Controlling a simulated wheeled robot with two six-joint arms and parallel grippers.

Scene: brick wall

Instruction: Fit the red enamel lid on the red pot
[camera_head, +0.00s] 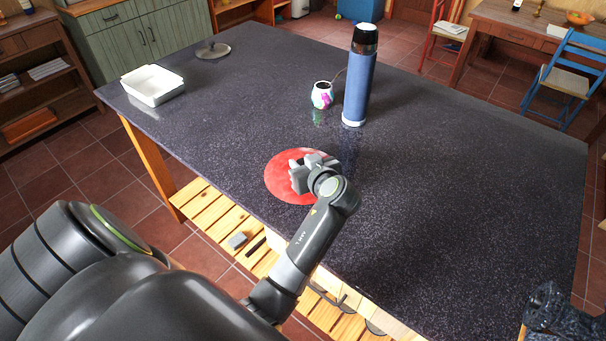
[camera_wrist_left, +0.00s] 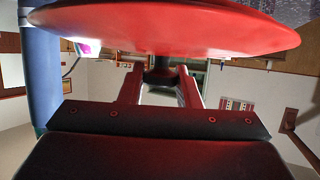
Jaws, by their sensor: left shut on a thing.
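The red enamel lid (camera_head: 280,182) shows as a round red disc over the near part of the dark speckled tabletop in the head view. My left gripper (camera_head: 305,168) is over it and covers part of its right side. In the left wrist view the lid (camera_wrist_left: 185,30) spans the top, and its dark knob (camera_wrist_left: 160,76) sits between the fingers of my left gripper (camera_wrist_left: 160,88), which is shut on it. I cannot make out the red pot; no pot wall shows.
A blue flask (camera_head: 359,88) and a small colourful cup (camera_head: 322,95) stand beyond the lid. A white dish (camera_head: 152,86) and a greyish lid (camera_head: 212,50) lie toward the far left. The tabletop's right half is clear. A slatted wooden shelf (camera_head: 205,210) is below.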

